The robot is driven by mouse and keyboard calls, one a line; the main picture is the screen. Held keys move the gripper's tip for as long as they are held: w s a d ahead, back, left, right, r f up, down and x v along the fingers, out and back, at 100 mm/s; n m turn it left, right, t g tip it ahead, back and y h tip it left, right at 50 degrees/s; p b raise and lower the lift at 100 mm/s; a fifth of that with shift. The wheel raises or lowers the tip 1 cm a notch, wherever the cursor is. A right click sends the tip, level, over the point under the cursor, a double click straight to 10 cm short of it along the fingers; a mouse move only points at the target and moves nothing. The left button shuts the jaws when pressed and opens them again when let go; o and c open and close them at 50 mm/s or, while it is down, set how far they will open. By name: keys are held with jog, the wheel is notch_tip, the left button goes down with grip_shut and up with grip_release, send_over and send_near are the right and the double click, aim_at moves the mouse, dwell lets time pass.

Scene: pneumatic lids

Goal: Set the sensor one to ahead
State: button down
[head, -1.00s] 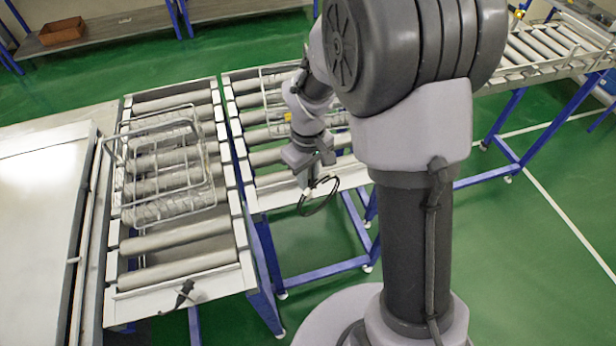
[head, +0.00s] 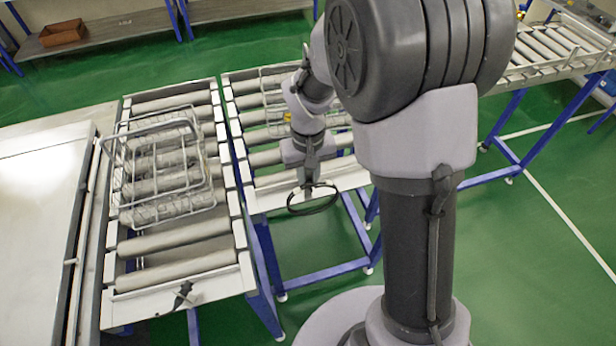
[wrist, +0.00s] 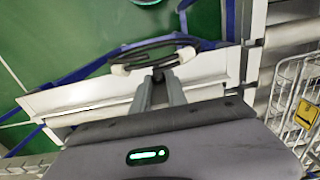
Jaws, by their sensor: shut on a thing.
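My gripper (head: 309,186) is at the near end of the middle roller conveyor (head: 285,196). In the wrist view its two grey fingers (wrist: 158,82) are shut at the tips on a small dark part of a black loop (wrist: 140,47). This loop has two pale ends and also shows in the head view (head: 296,211). Whether it is fixed to the conveyor or hangs free, I cannot tell. No sensor is clearly labelled. A small black lever-like fitting (head: 183,293) sits on the near end of the left roller conveyor (head: 205,285).
A wire basket (head: 214,175) stands on the left conveyor. Another wire basket (wrist: 277,88) is on the middle conveyor and bears a yellow label (wrist: 309,113). A metal table (head: 35,230) is at the left. The green floor (head: 330,245) before the middle conveyor is clear.

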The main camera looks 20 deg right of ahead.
jog(key=c, duration=1.3)
grip_release()
notch_tip(320, 180, up, 17)
jog(key=p, duration=0.5)
jog(key=shift+r, duration=0.2)
jog(key=s+a+f+m+t+b, duration=0.1)
jog(key=s+t+b, duration=0.1)
jog(key=s+b, duration=0.2)
jog(key=s+a+f+m+t+y+b, duration=0.1)
jog(key=s+b, duration=0.3)
jog(key=s, duration=0.4)
jog(key=s+a+f+m+t+y+b, duration=0.1)
jog(key=s+a+f+m+t+b, duration=0.1)
jog(key=s, duration=0.4)
jog(key=shift+s+f+t+b, duration=0.1)
jog(key=shift+f+t+b, duration=0.35)
jog(key=shift+b, duration=0.6)
